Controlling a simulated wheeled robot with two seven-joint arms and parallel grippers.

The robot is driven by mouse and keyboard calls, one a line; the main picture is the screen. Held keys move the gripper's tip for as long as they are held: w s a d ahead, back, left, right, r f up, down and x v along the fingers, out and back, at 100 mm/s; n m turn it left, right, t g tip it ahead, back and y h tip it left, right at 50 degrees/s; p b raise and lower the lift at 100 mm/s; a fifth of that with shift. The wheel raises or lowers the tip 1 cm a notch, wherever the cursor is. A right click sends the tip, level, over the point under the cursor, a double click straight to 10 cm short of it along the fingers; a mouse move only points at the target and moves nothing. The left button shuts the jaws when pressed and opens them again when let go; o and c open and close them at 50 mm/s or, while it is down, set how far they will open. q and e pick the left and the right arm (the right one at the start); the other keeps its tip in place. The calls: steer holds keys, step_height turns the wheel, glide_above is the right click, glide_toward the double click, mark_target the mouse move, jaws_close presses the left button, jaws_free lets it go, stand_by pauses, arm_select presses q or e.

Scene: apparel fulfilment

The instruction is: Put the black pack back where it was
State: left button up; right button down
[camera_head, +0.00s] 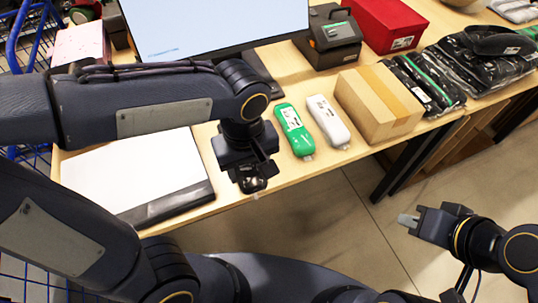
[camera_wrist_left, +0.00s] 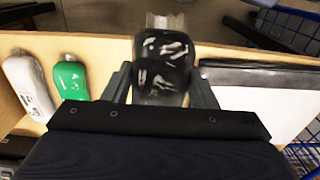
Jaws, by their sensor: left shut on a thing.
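My left gripper (camera_head: 252,180) is shut on the black pack (camera_head: 254,186), near the front edge of the table. In the left wrist view the black pack (camera_wrist_left: 163,68), in shiny wrap, sits between the two fingers of my left gripper (camera_wrist_left: 163,92). The gripper hides part of the pack in the head view. I cannot tell whether the pack touches the table. My right gripper (camera_head: 408,221) is apart, at the right over the floor, with nothing seen in it. Whether its jaws are open is unclear.
A green pack (camera_head: 295,130) and a white pack (camera_head: 328,122) lie right of my left gripper, beside a cardboard box (camera_head: 380,102). A white-topped flat device (camera_head: 140,175) lies to the left. A monitor (camera_head: 215,22) and label printer (camera_head: 330,37) stand behind.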

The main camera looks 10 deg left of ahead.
arm_select(q)
steer(key=w+f, duration=0.2)
steer(key=w, duration=0.1)
steer(key=w+f, duration=0.3)
steer(key=w, duration=0.1)
steer(key=w+f, duration=0.3)
steer(key=w, duration=0.1)
steer(key=shift+w+d+f, duration=0.1)
steer(key=shift+d+f, duration=0.1)
steer(key=shift+w+f, duration=0.2)
steer(key=shift+f, duration=0.05)
steer(key=shift+f+b, duration=0.4)
steer(key=shift+f, duration=1.15)
steer(key=shift+f, duration=0.2)
steer(key=o, duration=1)
steer(key=shift+r, duration=0.15)
